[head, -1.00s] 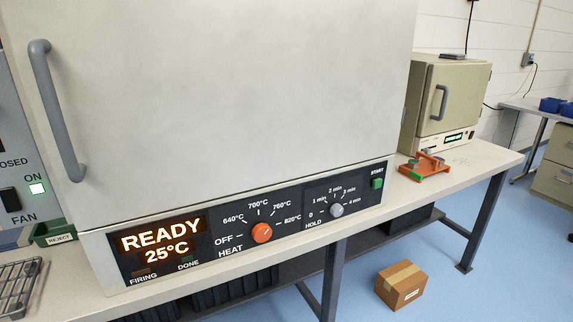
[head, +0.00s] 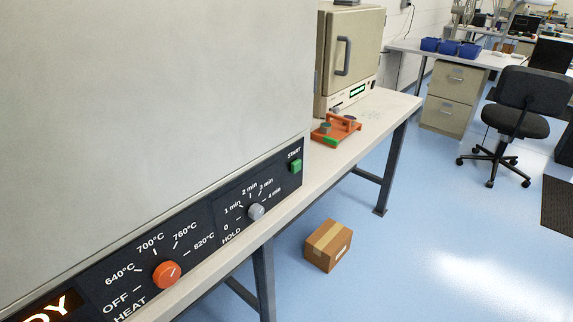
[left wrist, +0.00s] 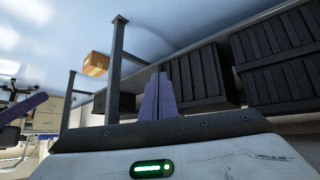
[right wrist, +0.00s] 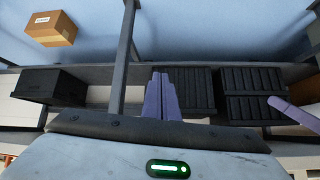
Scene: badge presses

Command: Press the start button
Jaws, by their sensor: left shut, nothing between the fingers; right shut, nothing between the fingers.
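The green start button (head: 296,166) is at the right end of the dark control panel on the big furnace (head: 150,110), under the word START. Left of it are the grey hold knob (head: 256,211), near the 3 and 4 min marks, and the orange heat knob (head: 166,275), turned toward 760–820°C. Neither gripper shows in the head view. My left gripper (left wrist: 158,85) is shut and empty in the left wrist view, in front of the black bins under the bench. My right gripper (right wrist: 160,90) is shut and empty in the right wrist view, apart from the button.
An orange fixture (head: 336,129) and a smaller beige oven (head: 350,55) stand on the bench right of the furnace. A cardboard box (head: 328,246) lies on the floor by the bench legs. An office chair (head: 518,110) stands at right. The floor between is clear.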

